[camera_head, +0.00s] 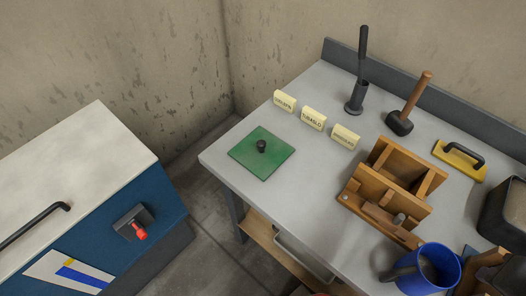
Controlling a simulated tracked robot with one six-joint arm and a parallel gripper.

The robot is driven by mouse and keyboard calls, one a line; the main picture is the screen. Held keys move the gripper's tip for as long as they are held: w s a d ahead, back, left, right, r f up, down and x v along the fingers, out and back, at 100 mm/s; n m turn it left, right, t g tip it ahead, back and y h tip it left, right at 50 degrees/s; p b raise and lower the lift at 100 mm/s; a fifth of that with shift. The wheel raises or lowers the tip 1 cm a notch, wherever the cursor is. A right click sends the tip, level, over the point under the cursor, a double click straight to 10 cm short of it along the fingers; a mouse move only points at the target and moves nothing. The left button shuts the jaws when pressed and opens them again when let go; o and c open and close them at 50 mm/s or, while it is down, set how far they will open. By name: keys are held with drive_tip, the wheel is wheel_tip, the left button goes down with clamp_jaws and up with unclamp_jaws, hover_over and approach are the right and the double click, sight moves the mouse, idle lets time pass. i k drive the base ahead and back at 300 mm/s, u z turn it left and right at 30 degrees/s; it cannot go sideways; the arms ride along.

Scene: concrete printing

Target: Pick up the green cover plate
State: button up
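The green cover plate (268,161) is a flat, square sheet with a dark round knob (261,146) standing on it. It lies flat on the left end of the grey bench (311,208), near the bench's front left edge. Nothing covers it from this viewpoint. My gripper is not in view, so I cannot see where it is or whether it is open.
Several cream label blocks (314,119) stand behind the plate. A wooden box form (405,178), a blue mug (433,267), a mallet (406,105), a dark upright tool (357,90) and a yellow float (460,157) occupy the right. A blue cabinet (88,222) stands left across a gap.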

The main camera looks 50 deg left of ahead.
sight(261, 152)
drive_tip(key=z, duration=0.05)
drive_tip(key=k, duration=1.4)
drive_tip(key=u, duration=1.9)
drive_tip(key=i, duration=1)
drive_tip(key=u, duration=0.05)
